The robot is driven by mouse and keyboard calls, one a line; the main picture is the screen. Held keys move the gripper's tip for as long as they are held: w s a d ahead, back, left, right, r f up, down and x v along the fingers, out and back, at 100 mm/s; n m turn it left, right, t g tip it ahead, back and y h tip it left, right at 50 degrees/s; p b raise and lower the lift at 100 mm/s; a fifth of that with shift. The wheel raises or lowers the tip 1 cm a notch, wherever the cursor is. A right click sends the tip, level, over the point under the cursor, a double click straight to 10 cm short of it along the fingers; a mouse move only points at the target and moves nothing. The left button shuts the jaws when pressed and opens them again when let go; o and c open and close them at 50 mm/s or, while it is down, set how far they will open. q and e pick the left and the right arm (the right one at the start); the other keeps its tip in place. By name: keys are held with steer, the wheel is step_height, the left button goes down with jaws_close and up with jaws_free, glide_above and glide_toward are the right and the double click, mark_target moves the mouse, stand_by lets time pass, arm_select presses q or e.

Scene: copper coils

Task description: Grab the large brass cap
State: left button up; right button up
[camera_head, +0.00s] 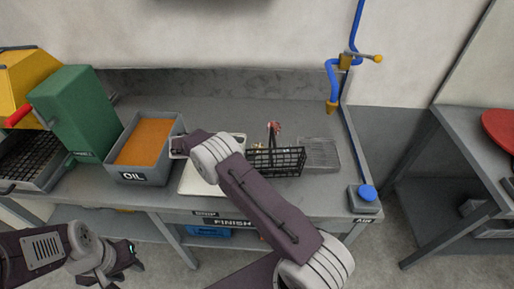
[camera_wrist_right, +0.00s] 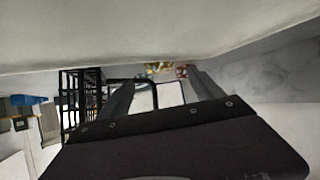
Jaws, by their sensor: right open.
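I cannot pick out the large brass cap for certain. Small brass- and copper-coloured things (camera_head: 274,127) show at the black wire basket (camera_head: 291,163), partly hidden by its mesh. A blurred yellow-brass thing (camera_wrist_right: 156,67) shows beyond the fingers in the right wrist view. My right gripper (camera_head: 178,146) is over the left part of the bench, between the oil bin and the pale tray (camera_head: 196,184). Its fingers are apart (camera_wrist_right: 160,92), with nothing seen held. My left gripper (camera_head: 132,256) hangs low in front of the bench; its jaw state is unclear.
The orange-filled oil bin (camera_head: 147,142) and a green machine (camera_head: 82,112) stand on the left. A grey mesh rack (camera_head: 320,154) lies right of the basket. A blue air hose (camera_head: 332,80) stands at the right edge. The back of the bench is clear.

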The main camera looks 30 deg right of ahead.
mark_target(256, 147)
steer(key=p+x, duration=0.1)
steer(key=x, duration=0.4)
steer(key=shift+d, duration=0.2)
steer(key=shift+r, duration=0.15)
steer(key=c, duration=1.5)
step_height(256, 147, up, 10)
steer(key=shift+b, duration=0.3)
